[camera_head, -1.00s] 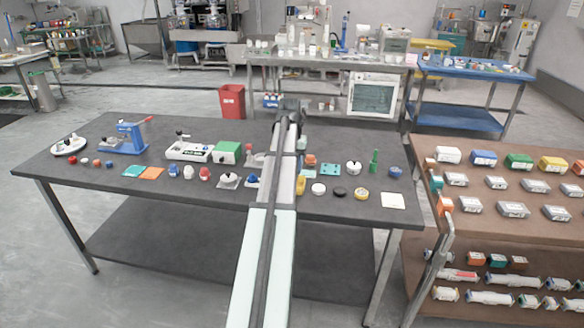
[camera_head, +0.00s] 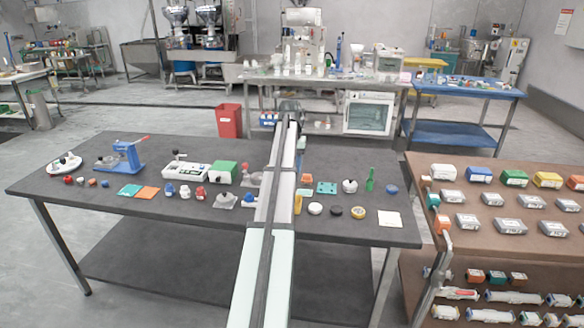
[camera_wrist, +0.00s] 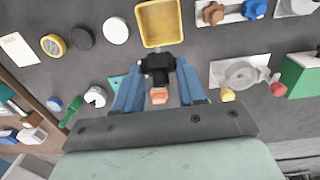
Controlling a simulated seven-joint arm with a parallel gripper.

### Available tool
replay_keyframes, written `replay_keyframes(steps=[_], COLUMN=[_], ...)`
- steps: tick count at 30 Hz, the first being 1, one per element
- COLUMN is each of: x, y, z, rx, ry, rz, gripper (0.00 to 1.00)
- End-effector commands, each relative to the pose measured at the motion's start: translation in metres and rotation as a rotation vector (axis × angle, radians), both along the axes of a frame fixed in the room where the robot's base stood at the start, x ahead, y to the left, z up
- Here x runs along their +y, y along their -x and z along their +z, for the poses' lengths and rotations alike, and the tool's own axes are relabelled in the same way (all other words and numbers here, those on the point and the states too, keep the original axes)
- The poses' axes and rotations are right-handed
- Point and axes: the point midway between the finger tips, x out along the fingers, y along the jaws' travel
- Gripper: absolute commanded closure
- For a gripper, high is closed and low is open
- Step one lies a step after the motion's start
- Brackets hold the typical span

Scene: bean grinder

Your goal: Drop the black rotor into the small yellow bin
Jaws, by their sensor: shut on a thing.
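The small yellow bin (camera_wrist: 160,24) is at the top centre of the wrist view, empty inside as far as it shows. In the head view only a yellow sliver of it (camera_head: 297,204) shows beside my arm. My gripper (camera_wrist: 158,72) has blue fingers, shut on the black rotor (camera_wrist: 158,66). In the wrist view the rotor lies just below the bin's near edge and overlaps it slightly; its height above the table cannot be told. A small orange piece (camera_wrist: 159,96) shows between the fingers below the rotor. My arm hides the gripper in the head view.
White (camera_wrist: 116,30), black (camera_wrist: 83,38) and yellow (camera_wrist: 53,45) discs lie left of the bin in the wrist view. A white plate with knobs (camera_wrist: 230,11) and a grey fixture (camera_wrist: 240,73) are to its right. The dark table (camera_head: 130,210) is crowded along its middle.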

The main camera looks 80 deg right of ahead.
Motion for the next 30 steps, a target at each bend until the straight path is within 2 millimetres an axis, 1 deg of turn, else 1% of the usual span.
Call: replay_keyframes(steps=[12,15,19,26,27,30], x=[0.001,0.001,0.001,0.000,0.000,0.000], y=[0.000,0.000,0.000,0.000,0.000,0.000], z=[-0.040,-0.047,-0.052,-0.053,-0.053,-0.053], rx=[0.000,0.000,0.000,0.000,0.000,0.000], ry=[-0.001,0.000,0.001,0.001,0.001,0.001], rz=[-0.001,-0.001,-0.001,-0.001,-0.001,-0.001], gripper=[0.95,0.95,0.95,0.95,0.58,0.48])
